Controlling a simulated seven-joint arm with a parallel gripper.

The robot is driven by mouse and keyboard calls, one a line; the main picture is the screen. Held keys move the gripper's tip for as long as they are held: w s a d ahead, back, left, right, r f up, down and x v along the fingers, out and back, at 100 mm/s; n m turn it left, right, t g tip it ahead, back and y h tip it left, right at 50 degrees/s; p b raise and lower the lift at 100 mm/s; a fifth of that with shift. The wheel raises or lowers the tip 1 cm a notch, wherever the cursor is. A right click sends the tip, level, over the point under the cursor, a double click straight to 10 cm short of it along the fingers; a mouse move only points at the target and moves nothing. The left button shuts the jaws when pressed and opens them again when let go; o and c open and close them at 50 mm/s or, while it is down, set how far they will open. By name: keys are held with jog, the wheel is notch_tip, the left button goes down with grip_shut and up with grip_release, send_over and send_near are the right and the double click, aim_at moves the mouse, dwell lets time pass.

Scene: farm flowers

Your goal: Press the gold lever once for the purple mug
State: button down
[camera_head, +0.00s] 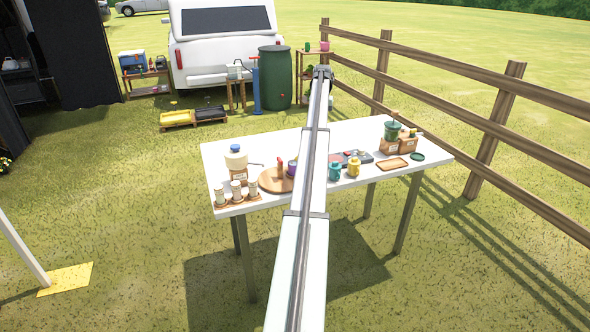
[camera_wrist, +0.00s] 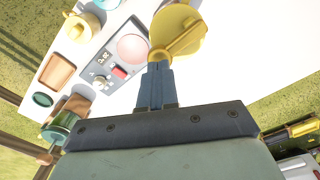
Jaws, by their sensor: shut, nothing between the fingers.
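My gripper (camera_wrist: 157,70) is shut, with its two blue-grey fingers together and nothing between them. A gold rounded piece with a bar across it (camera_wrist: 180,28), which looks like the gold lever, is right at the fingertips in the wrist view. They overlap in the picture; I cannot tell if they touch. In the head view my arm hides this piece. The purple mug (camera_head: 291,168) stands by the round wooden board (camera_head: 272,181), partly hidden by my arm. It is not visible in the wrist view.
A green grinder (camera_head: 392,133) stands at right. A wooden fence (camera_head: 480,95) runs behind.

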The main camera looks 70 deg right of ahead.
jog(key=shift+r, duration=0.15)
dwell(0.5)
notch_tip(320, 180, up, 6)
jog(key=shift+f, duration=0.15)
dwell(0.5)
jog(key=shift+w, duration=0.1)
dwell(0.3)
